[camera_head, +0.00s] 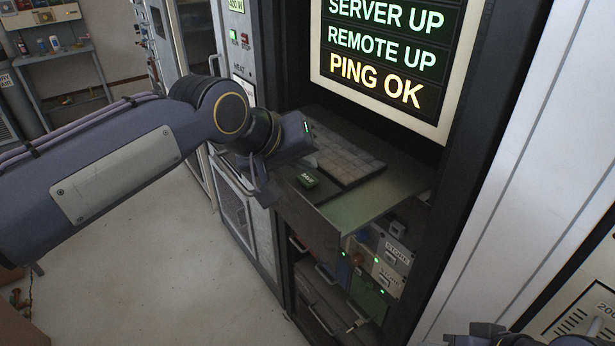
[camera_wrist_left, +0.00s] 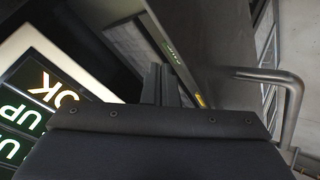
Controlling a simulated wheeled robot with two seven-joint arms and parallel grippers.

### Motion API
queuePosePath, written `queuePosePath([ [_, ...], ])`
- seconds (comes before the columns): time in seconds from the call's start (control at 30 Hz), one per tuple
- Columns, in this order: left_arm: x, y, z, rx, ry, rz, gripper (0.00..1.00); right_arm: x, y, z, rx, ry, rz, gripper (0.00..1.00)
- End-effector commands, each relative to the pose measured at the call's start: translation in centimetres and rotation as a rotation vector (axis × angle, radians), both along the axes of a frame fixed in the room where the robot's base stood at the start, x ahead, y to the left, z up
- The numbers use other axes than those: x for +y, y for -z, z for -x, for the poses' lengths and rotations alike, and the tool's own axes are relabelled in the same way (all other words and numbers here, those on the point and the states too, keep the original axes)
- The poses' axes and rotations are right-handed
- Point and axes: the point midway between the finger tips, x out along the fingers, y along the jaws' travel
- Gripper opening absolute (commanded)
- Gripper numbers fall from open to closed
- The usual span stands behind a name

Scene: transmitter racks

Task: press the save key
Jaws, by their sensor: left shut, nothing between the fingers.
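The save key (camera_head: 307,180) is a small green key with pale lettering. It sits on the dark left part of the pull-out keyboard shelf (camera_head: 375,202) in the rack.
A keyboard (camera_head: 345,160) lies behind the key. A status screen (camera_head: 385,50) reading "PING OK" stands above the shelf. Boxes with green lights (camera_head: 385,262) sit below it. A metal handle (camera_wrist_left: 290,95) shows in the wrist view. The floor at left is mostly clear.

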Motion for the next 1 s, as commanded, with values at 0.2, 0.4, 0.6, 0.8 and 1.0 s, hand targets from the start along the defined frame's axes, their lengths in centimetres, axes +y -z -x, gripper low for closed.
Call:
queuePosePath([
  [0.2,0.0,0.2,0.0,0.000,0.000,0.000,0.00,0.0,0.2,0.0,0.000,0.000,0.000,0.36],
  [0.4,0.0,0.9,0.0,0.000,0.000,0.000,0.00,0.0,0.7,0.0,0.000,0.000,0.000,0.36],
  [0.6,0.0,0.9,0.0,0.001,0.000,-0.001,0.00,0.0,0.6,0.0,0.000,0.000,0.000,0.36],
  [0.8,0.0,1.0,0.0,0.001,0.000,-0.001,0.00,0.0,0.7,0.0,0.000,0.000,0.000,0.36],
  [1.0,0.0,1.3,0.0,0.003,0.001,-0.002,0.00,0.0,0.9,0.0,0.000,0.000,0.000,0.36],
])
